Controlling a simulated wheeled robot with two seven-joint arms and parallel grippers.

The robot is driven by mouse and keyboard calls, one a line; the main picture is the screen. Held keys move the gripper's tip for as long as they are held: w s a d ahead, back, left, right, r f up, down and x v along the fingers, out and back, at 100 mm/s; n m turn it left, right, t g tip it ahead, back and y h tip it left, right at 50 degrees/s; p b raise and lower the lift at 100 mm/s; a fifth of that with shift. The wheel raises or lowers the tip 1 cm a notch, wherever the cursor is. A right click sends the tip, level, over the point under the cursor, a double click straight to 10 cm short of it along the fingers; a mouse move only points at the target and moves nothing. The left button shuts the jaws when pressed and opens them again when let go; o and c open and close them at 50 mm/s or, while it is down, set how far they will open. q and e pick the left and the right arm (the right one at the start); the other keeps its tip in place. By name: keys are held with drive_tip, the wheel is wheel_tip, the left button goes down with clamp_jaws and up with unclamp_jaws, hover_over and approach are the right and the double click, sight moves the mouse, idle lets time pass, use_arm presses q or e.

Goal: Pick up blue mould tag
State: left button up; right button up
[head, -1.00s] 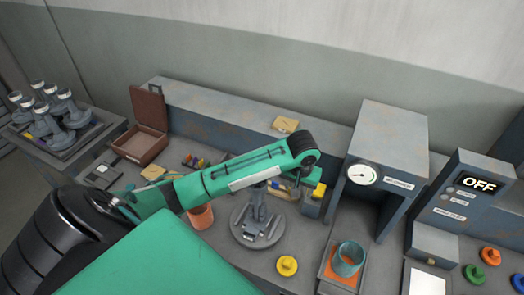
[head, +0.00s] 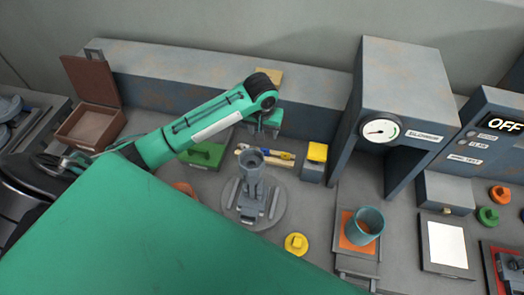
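I cannot make out a blue mould tag for certain. A yellow knob-like piece (head: 296,244) lies on the bench in front of the round grey fixture (head: 252,200). A similar orange piece (head: 500,194) and green piece (head: 488,216) lie at the right. My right gripper is out of view.
A grey press with a dial (head: 400,110) stands right of centre, with a teal cup (head: 363,225) in front of it. A box showing OFF (head: 500,130) is at the right. An open brown case (head: 90,120) is at the left. My green body hides the front.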

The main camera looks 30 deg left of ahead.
use_arm(q)
drive_tip(key=p, duration=0.1)
hover_over(265, 149)
drive_tip(key=s, duration=0.1)
wheel_tip(265, 149, down, 7)
drive_tip(key=shift+d+f, duration=0.1)
drive_tip(key=shift+f, duration=0.1)
drive_tip(key=shift+w+f+p, duration=0.1)
drive_tip(key=shift+f+p, duration=0.35)
drive_tip(key=shift+p, duration=0.15)
drive_tip(key=f, duration=0.1)
drive_tip(key=f+p, duration=0.1)
drive_tip(key=f, duration=0.1)
drive_tip(key=shift+w+f, duration=0.1)
drive_tip(key=shift+w, duration=0.2)
drive_tip(key=shift+w+f, duration=0.1)
drive_tip(key=shift+f, duration=0.4)
drive_tip(key=shift+c, duration=1)
drive_tip(key=c, duration=0.8)
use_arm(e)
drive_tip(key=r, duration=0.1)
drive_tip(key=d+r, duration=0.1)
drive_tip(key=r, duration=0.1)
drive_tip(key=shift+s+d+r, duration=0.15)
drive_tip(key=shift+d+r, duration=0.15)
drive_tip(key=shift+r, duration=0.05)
use_arm(q)
drive_tip(key=shift+r, duration=0.1)
drive_tip(key=shift+c, duration=0.2)
